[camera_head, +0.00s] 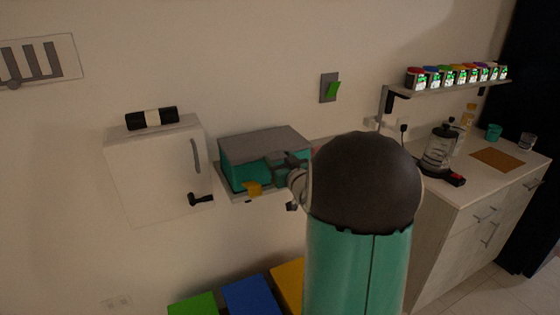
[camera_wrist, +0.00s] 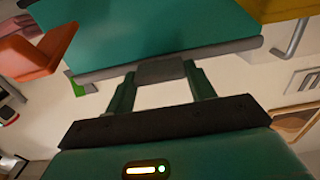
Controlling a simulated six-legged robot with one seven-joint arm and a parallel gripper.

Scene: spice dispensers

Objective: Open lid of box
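The teal box (camera_head: 240,176) with a grey lid (camera_head: 265,143) sits on a small wall shelf. The lid lies over the box top and looks closed. My gripper (camera_head: 283,172) is at the box's front right, partly hidden by my own arm. In the wrist view a teal surface (camera_wrist: 140,28) with a grey edge fills the top. A grey tab (camera_wrist: 161,71) sticks out from that edge. The two green fingers of my gripper (camera_wrist: 160,85) are apart, one on each side of the tab; I cannot tell if they touch it.
A white cabinet (camera_head: 150,172) with a handle hangs left of the box. Green (camera_head: 193,304), blue (camera_head: 250,294) and yellow (camera_head: 288,280) boxes stand below. A spice shelf (camera_head: 450,87) and counter (camera_head: 475,180) are on the right. An orange object (camera_wrist: 28,50) is at left in the wrist view.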

